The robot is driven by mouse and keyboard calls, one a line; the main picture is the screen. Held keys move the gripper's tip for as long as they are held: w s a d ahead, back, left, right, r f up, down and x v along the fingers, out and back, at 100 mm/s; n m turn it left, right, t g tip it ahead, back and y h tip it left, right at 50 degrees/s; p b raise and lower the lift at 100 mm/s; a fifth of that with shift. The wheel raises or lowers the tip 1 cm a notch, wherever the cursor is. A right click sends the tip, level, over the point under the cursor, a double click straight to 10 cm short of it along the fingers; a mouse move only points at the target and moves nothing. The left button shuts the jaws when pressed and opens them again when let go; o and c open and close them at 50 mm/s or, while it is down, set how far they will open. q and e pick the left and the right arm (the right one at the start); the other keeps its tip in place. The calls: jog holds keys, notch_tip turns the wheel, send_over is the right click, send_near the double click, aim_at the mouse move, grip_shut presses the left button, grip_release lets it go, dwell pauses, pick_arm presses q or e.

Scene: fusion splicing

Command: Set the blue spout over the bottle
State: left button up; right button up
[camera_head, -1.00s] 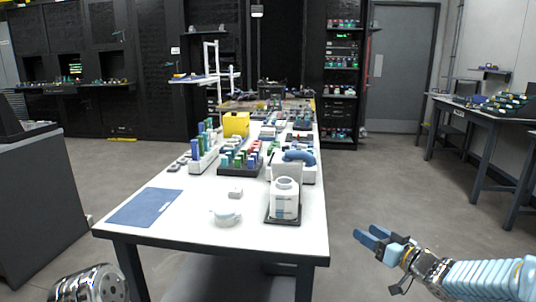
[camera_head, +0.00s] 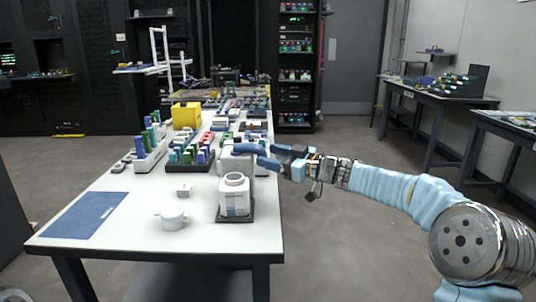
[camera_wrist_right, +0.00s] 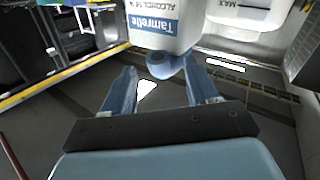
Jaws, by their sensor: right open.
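The white bottle (camera_head: 235,197) stands upright with its round top open on a dark tray (camera_head: 222,217) at the table's near right corner. The blue spout (camera_head: 243,148) is a curved piece just behind the bottle, level with a white container's top and partly hidden by my right gripper. My right gripper (camera_head: 272,158) reaches in from the right, fingers pointing left, beside the spout. In the right wrist view, the open fingers (camera_wrist_right: 160,72) have a rounded blue end of the spout (camera_wrist_right: 163,64) between their tips, against a white labelled container (camera_wrist_right: 165,25). Contact cannot be told. My left gripper is out of view.
A small white cup (camera_head: 173,219), a small white box (camera_head: 184,190) and a blue mat (camera_head: 85,214) lie to the left on the table (camera_head: 140,235). Racks of coloured vials (camera_head: 188,158) and a yellow box (camera_head: 186,116) stand further back. The near table middle is mostly clear.

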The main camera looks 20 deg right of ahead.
jog(key=shift+w+a, duration=0.5)
jog(key=shift+w, duration=0.05)
grip_shut()
